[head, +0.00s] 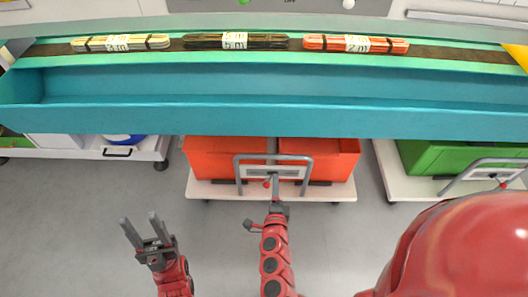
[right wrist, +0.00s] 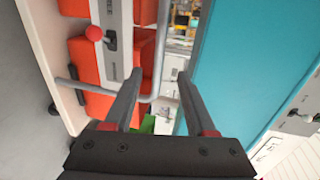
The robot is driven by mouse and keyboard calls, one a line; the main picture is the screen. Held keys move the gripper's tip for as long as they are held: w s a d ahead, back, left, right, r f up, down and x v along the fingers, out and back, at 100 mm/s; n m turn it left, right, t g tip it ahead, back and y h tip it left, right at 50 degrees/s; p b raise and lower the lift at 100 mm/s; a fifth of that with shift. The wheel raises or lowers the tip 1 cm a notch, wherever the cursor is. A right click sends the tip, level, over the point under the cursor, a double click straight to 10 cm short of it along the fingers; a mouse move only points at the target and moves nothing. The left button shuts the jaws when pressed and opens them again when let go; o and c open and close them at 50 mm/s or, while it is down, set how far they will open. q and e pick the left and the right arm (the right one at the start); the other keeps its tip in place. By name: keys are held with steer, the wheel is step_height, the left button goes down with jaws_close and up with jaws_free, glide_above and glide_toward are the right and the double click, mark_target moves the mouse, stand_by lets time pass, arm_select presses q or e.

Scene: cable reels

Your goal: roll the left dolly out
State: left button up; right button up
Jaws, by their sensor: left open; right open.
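A white dolly (head: 196,188) carrying two red crates (head: 225,150) stands under the teal bench, left of a similar dolly with green crates. Its grey tube handle (head: 237,170) stands at the front, with a plate and a red-knobbed lever (right wrist: 94,33). My right gripper (head: 274,182) is in front of this handle. In the right wrist view the open fingers (right wrist: 160,75) have the handle tube (right wrist: 158,50) showing between their tips; I cannot tell if they touch it. My left gripper (head: 138,228) is open and empty above the floor at the left.
The teal bench trough (head: 270,120) crosses the view above, with several labelled cable bundles (head: 235,41) behind it. The green-crate dolly (head: 388,165) stands right. A white wheeled unit (head: 60,153) with a black handle stands left. The grey floor (head: 90,215) in front is clear.

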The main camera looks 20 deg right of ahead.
steer(key=b+x, duration=0.1)
steer(key=x, duration=1.6)
steer(key=shift+b, duration=0.4)
steer(key=shift+w+a+f, duration=0.1)
steer(key=shift+f, duration=0.05)
steer(key=shift+c, duration=0.3)
jaws_close()
